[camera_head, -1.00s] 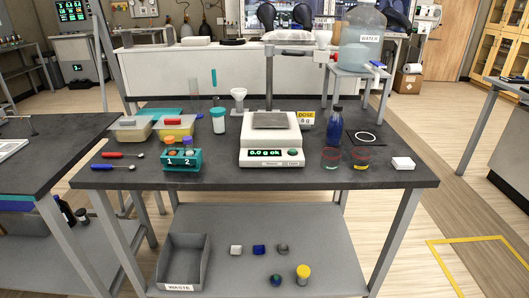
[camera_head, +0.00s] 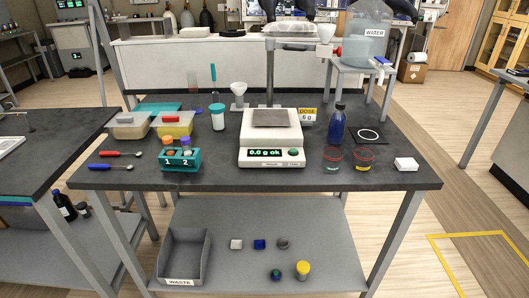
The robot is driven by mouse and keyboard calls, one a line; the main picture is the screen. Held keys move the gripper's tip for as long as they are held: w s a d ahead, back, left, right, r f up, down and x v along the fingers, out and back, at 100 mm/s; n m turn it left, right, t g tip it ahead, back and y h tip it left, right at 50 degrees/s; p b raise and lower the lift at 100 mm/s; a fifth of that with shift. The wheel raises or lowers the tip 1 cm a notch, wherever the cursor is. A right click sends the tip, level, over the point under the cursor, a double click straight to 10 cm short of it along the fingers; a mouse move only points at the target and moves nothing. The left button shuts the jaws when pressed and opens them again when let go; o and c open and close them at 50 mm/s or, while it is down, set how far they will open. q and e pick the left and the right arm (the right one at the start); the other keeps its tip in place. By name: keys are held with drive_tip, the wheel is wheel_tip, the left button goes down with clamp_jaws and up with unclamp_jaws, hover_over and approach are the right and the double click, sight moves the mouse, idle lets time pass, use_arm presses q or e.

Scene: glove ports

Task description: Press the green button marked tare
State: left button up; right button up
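A white scale (camera_head: 270,130) stands on the middle of the dark table, near its front half. Its front panel has a lit green display (camera_head: 265,153) that seems to read 0.0 g ok. A small round green button (camera_head: 293,153) sits on the panel just right of the display; its lettering is too small to read. A grey square pan (camera_head: 270,118) on top of the scale looks empty. Nothing covers the button. Neither of my grippers is in view.
A rack with two capped tubes (camera_head: 180,158) stands left of the scale. A blue bottle (camera_head: 338,125) and two small beakers (camera_head: 333,159) stand to its right. A stand's post (camera_head: 270,75) rises behind it. The tabletop directly in front of the scale is clear.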

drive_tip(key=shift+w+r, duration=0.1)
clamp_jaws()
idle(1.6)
